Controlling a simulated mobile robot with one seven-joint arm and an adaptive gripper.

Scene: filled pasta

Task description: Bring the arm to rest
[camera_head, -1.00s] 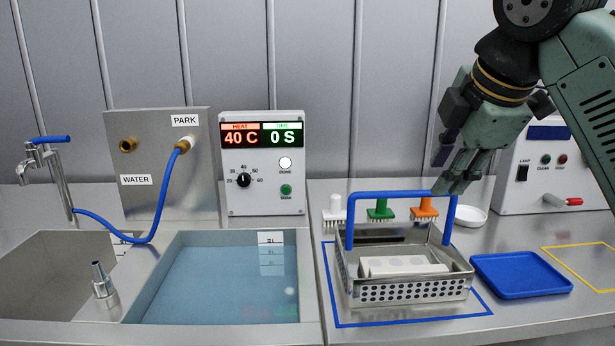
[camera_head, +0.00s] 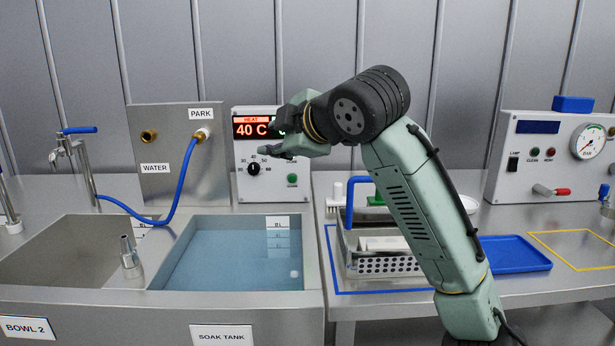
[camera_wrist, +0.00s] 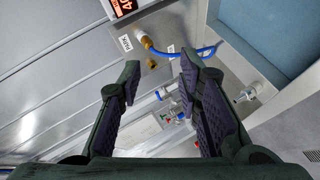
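My gripper (camera_head: 279,143) is raised in front of the heater control box (camera_head: 243,185) in the head view, pointing left, with my arm folded up behind it. In the wrist view my gripper (camera_wrist: 160,95) shows two dark fingers standing well apart with nothing between them. Beyond the fingers the wrist view shows the steel water panel with the blue hose (camera_wrist: 188,52). The gripper is above the counter and touches nothing that I can see. It hides part of the control box's display.
The soak tank (camera_head: 166,283) holds water, with an empty basin to its left. Right of it a perforated basket (camera_head: 385,266) with a blue handle stands in a blue outline, partly hidden by my arm. A blue tray (camera_head: 520,256) and a gauge box (camera_head: 508,165) are farther right.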

